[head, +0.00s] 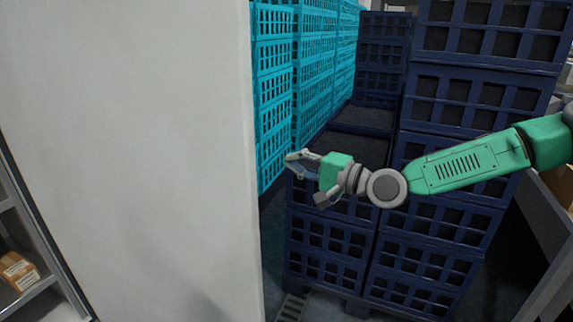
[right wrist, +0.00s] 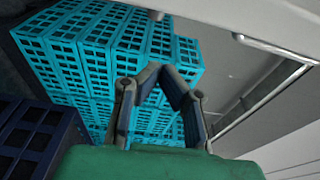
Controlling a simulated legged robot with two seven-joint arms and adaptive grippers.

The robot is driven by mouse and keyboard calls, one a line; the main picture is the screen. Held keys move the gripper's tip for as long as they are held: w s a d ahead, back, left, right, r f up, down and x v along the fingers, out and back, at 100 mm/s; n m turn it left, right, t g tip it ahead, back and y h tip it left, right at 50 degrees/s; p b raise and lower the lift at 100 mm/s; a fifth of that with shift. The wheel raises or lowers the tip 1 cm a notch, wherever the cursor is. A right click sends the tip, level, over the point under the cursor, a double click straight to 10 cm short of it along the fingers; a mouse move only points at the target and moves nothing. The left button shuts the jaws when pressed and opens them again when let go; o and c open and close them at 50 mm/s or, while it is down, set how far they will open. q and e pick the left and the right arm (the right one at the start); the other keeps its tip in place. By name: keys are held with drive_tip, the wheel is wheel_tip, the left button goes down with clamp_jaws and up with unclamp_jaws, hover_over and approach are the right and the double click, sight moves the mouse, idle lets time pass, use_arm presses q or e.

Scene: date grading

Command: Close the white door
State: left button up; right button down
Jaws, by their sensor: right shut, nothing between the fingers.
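The white door (head: 130,150) is a large plain panel filling the left of the head view. It stands open, with its right edge in front of stacked crates. My right gripper (head: 289,160) is just right of that edge in the picture, its fingers pointing left; I cannot tell whether it touches the door. The right gripper is shut and empty; its fingers also show in the right wrist view (right wrist: 158,72). A pale panel with a metal bar (right wrist: 270,45) shows there at the upper right, probably the door's other side. My left gripper is not in view.
Cyan crates (head: 273,95) stand stacked behind the door's edge. Dark blue crates (head: 480,95) stand behind my right arm. A shelf with a cardboard box (head: 17,270) is at the lower left. A grated drain (head: 292,306) lies in the floor.

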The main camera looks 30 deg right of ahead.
drive_tip(key=w+a, duration=0.2)
drive_tip(key=w, duration=0.5)
drive_tip(key=shift+s+a+f+p, duration=0.1)
drive_tip(key=shift+s+a+p, duration=0.25)
drive_tip(key=shift+s+a, duration=0.55)
drive_tip(key=shift+s+a+f+p, duration=0.1)
drive_tip(key=shift+s+a+p, duration=0.2)
drive_tip(key=shift+s+a, duration=0.55)
